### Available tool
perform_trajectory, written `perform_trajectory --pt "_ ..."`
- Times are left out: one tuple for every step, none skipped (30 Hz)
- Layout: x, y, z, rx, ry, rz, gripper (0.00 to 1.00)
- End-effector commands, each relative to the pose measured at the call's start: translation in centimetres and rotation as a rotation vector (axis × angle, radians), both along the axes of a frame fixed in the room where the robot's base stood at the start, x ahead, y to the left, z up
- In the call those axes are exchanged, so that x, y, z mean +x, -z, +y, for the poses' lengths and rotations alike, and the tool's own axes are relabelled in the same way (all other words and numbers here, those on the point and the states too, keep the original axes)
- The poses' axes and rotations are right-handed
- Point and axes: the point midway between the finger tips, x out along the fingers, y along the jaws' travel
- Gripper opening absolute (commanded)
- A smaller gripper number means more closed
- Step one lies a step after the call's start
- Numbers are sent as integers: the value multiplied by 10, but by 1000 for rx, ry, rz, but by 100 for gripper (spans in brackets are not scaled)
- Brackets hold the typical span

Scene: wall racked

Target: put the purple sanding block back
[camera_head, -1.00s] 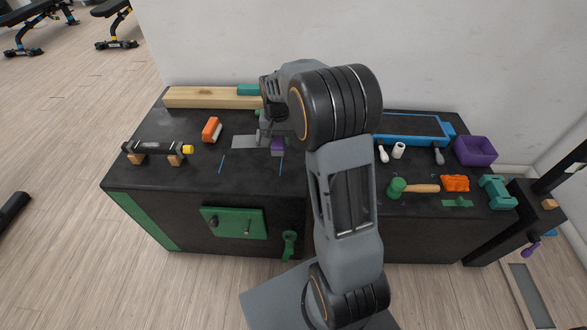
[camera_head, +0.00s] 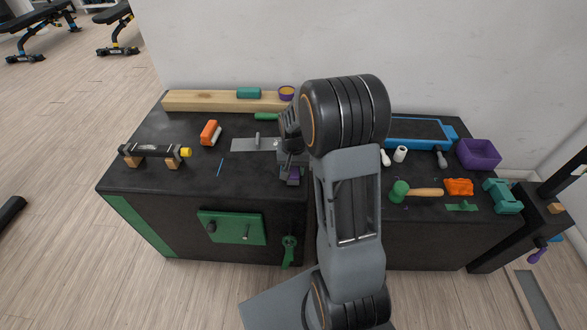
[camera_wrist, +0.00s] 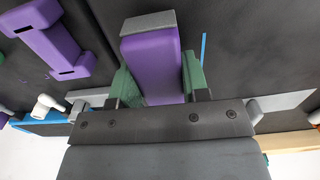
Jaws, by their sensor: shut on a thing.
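The purple sanding block (camera_wrist: 152,65) is held between the green fingers of my gripper (camera_wrist: 154,80) in the wrist view. A grey layer shows along its far end. In the head view a small part of the block (camera_head: 294,172) shows at my gripper (camera_head: 292,165), over the front middle of the black bench. My arm hides much of that area. I cannot tell whether the block touches the bench top.
A purple two-ended piece (camera_wrist: 57,42) lies near the block. A grey plate with a handle (camera_head: 244,145) lies left of my gripper. A green mallet (camera_head: 400,190), orange piece (camera_head: 458,187) and purple bin (camera_head: 478,154) are right.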

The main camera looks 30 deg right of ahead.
Motion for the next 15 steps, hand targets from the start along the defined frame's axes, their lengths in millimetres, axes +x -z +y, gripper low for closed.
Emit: perform_trajectory --pt "0 -1 0 0 0 -1 20" --pt "0 -1 0 0 0 -1 20" --pt "0 -1 0 0 0 -1 20" --pt "0 -1 0 0 0 -1 20" --pt "0 -1 0 0 0 -1 20" --pt "0 0 0 0 0 0 20" --pt "0 1 0 0 0 0 20" --pt "0 2 0 0 0 0 20" --pt "0 3 0 0 0 0 20" --pt "0 4 0 0 0 0 20" --pt "0 5 0 0 0 0 20" --pt "0 7 0 0 0 1 20" --pt "0 6 0 0 0 1 44" --pt "0 6 0 0 0 0 47" --pt "0 6 0 0 0 0 51"
